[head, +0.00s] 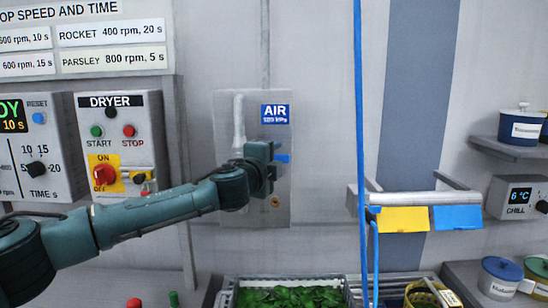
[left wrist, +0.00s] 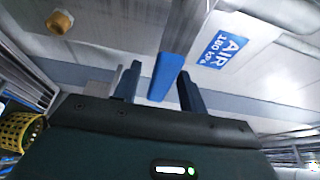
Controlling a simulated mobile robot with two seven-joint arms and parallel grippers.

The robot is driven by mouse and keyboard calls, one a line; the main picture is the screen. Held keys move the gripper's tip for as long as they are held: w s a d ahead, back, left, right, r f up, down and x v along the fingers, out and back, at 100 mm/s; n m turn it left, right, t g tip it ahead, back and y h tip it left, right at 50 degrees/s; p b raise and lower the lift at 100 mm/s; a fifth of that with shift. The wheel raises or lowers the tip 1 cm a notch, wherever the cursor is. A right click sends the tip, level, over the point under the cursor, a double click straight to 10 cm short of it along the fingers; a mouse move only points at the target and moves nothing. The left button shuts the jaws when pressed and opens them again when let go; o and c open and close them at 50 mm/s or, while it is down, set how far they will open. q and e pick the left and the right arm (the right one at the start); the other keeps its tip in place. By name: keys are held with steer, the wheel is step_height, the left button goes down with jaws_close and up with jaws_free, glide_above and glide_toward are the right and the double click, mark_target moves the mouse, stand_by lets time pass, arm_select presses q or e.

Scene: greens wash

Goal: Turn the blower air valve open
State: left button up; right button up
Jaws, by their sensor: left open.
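The blower air valve has a blue lever (head: 284,158), seen beside a white pipe (head: 239,118) on a grey wall panel, under the blue AIR sign (head: 275,114). My left gripper (head: 274,156) is at the lever in the head view and hides most of the valve body. In the left wrist view the blue lever (left wrist: 161,76) stands between the two open fingers of my left gripper (left wrist: 159,74), with a visible gap on its right side. I cannot tell whether a finger touches it. My right gripper is not in view.
A brass fitting (head: 275,202) sits low on the panel; it also shows in the left wrist view (left wrist: 60,21). A blue hose (head: 360,120) hangs right of the valve. The dryer box (head: 124,140) is left. A crate of greens (head: 232,292) is below.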

arm_select(q)
steer(key=shift+c, duration=0.3)
jaws_close()
stand_by(0.3)
